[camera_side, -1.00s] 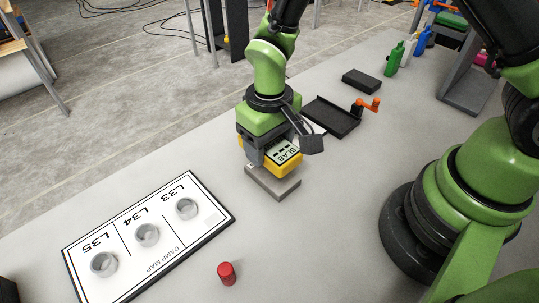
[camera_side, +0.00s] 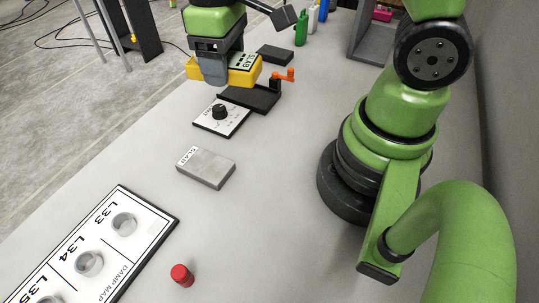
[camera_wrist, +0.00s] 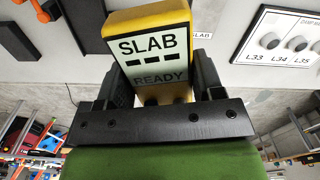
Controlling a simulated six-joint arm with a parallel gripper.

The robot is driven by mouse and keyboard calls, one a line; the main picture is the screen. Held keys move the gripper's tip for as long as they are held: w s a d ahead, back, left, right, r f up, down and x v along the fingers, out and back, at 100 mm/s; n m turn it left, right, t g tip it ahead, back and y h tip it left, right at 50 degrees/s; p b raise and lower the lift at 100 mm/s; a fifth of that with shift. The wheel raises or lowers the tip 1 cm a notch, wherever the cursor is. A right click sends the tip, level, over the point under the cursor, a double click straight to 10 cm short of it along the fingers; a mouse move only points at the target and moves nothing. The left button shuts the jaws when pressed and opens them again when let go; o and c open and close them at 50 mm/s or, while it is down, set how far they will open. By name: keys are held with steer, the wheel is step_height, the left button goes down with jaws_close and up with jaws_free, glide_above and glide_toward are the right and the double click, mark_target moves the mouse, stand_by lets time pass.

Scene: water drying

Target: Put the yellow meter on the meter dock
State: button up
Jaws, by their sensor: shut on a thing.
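My gripper (camera_side: 213,72) is shut on the yellow meter (camera_side: 241,72), holding it in the air toward the far side of the bench. In the wrist view the meter (camera_wrist: 178,15) sits between the two dark fingers, its screen reading "SLAB" and "READY". A black tray with raised edges (camera_side: 262,101) and an orange crank (camera_side: 283,76), which I take to be the meter dock, lies just below the meter in the side view. It is empty where visible; the gap between meter and tray is hard to judge. The grey slab (camera_side: 207,168) lies bare on the bench.
A white plate with a black knob (camera_side: 221,118) lies between slab and tray. A black block (camera_side: 275,54) is behind the tray. The damp map board (camera_side: 150,232) and a red cylinder (camera_side: 182,275) are nearer. Bottles (camera_side: 301,28) stand at the back.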

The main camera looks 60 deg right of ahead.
steer(key=s+a+f+n, duration=0.3)
steer(key=a+n, duration=0.3)
steer(key=n, duration=0.9)
glide_above(245, 205)
step_height(245, 205, down, 9)
steer(key=shift+r, duration=0.1)
steer(key=shift+f, duration=2.35)
steer(key=o, duration=1.2)
steer(key=shift+f, duration=0.1)
steer(key=shift+c, duration=0.2)
